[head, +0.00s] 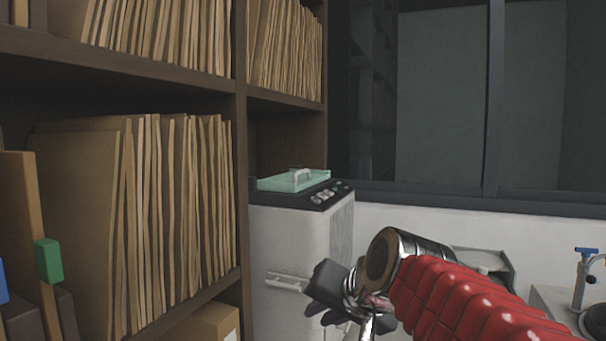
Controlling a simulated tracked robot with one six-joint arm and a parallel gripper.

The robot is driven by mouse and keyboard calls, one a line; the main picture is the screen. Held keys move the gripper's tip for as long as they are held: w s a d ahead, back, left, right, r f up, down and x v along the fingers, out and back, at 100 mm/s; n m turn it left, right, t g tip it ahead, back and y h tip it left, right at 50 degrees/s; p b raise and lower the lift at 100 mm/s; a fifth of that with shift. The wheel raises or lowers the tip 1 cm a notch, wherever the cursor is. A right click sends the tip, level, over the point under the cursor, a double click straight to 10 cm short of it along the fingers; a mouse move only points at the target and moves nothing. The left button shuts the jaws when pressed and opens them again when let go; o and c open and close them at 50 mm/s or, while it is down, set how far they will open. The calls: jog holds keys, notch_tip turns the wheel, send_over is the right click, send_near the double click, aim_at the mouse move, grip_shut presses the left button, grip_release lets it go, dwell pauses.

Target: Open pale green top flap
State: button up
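The pale green top flap (290,181) lies flat on top of a white and black mounting press (288,242), just right of the shelf. A small light handle (300,176) stands up from the flap. The flap looks closed. My gripper (322,306) is low in front of the press, below and nearer than the flap, and apart from it. My arm in its red sleeve comes in from the lower right. The fingers are small, dark and partly hidden, so their opening is unclear.
A brown shelf (243,200) packed with folders (150,220) fills the left side, close to the press. A grey tray (485,262) and blue-topped stand (586,265) are at the right. Space above the flap is clear.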

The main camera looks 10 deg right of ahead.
jog(key=w+d+r+m+t, duration=0.2)
jog(key=w+r+m+t, duration=0.15)
jog(key=w+r, duration=0.8)
jog(key=m+t, duration=0.3)
jog(key=m, duration=0.3)
send_near(303, 172)
jog(key=s+d+r, duration=0.1)
jog(key=s, duration=0.4)
jog(key=shift+s+d+n+y, duration=0.2)
jog(key=shift+d+n+y, duration=0.05)
jog(key=shift+y, duration=0.15)
jog(key=shift+x, duration=6.9)
jog(key=shift+f, duration=0.2)
jog(key=shift+c, duration=0.4)
grip_shut()
jog(key=shift+f, duration=0.1)
